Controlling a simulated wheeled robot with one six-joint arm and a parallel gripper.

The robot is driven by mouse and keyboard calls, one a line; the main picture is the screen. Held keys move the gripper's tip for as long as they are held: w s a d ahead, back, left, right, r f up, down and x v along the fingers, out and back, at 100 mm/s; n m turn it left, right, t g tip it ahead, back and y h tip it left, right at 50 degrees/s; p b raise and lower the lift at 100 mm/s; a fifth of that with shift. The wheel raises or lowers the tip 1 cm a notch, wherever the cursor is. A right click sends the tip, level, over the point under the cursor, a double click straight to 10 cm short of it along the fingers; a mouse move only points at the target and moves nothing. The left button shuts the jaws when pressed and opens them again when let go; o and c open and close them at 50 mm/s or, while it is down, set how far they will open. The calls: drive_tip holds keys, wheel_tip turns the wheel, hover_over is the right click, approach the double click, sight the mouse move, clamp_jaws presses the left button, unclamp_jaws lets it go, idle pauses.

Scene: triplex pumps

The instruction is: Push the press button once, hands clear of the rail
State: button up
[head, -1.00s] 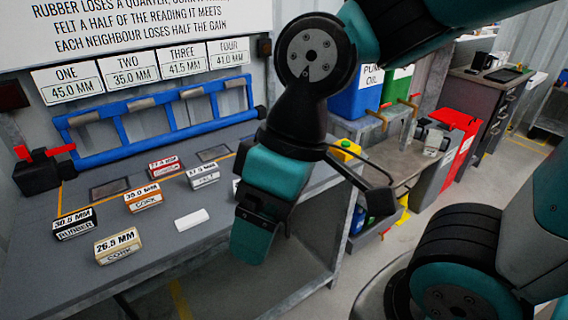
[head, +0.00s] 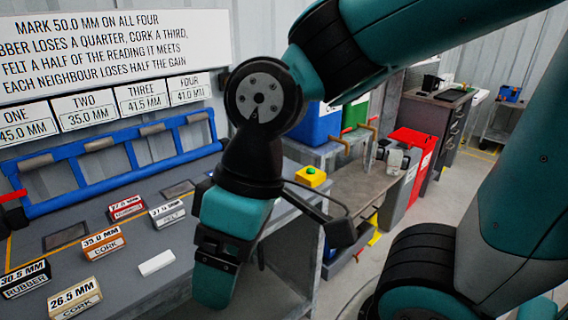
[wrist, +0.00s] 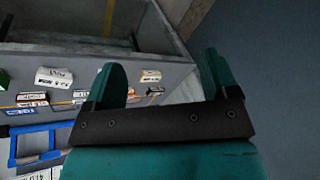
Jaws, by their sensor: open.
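The press button is a green dome on a yellow box (head: 311,176), at the right end of the grey bench, to the right of my arm in the head view. The rail is a blue frame (head: 95,168) with several grey rollers along the back of the bench. It also shows at the lower left of the wrist view (wrist: 40,142). My gripper (head: 214,285) hangs pointing down at the bench's front edge, apart from button and rail. In the wrist view its two fingers (wrist: 163,75) are apart with nothing between them.
Labelled blocks, including the rubber block (head: 25,280) and a cork block (head: 75,298), stand on the bench's left part. A plain white block (head: 156,263) lies near my gripper. Blue, green and red bins (head: 412,150) stand beyond the bench. Floor at right is open.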

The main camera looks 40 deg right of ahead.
clamp_jaws()
idle(1.5)
